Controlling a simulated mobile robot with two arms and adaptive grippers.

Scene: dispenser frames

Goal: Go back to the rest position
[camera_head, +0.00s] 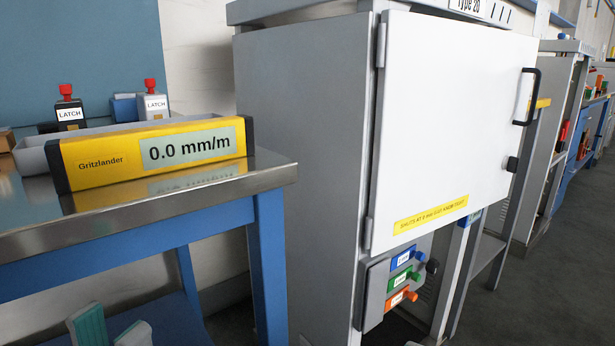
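My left gripper (112,328) shows only as two teal-padded fingertips at the bottom left edge of the head view. The fingertips are apart with nothing between them, so it is open and empty. It appears low in the picture, below the steel top of the workbench (150,217). The rest of my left arm is out of the picture. My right gripper is not in view.
A yellow level (110,165) reading 0.0 mm/m stands on the bench near two LATCH bottles (153,105) and a grey tray (34,157). A grey cabinet (300,150) with a shut white door (450,120) and coloured buttons (402,258) stands right. Floor shows at far right.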

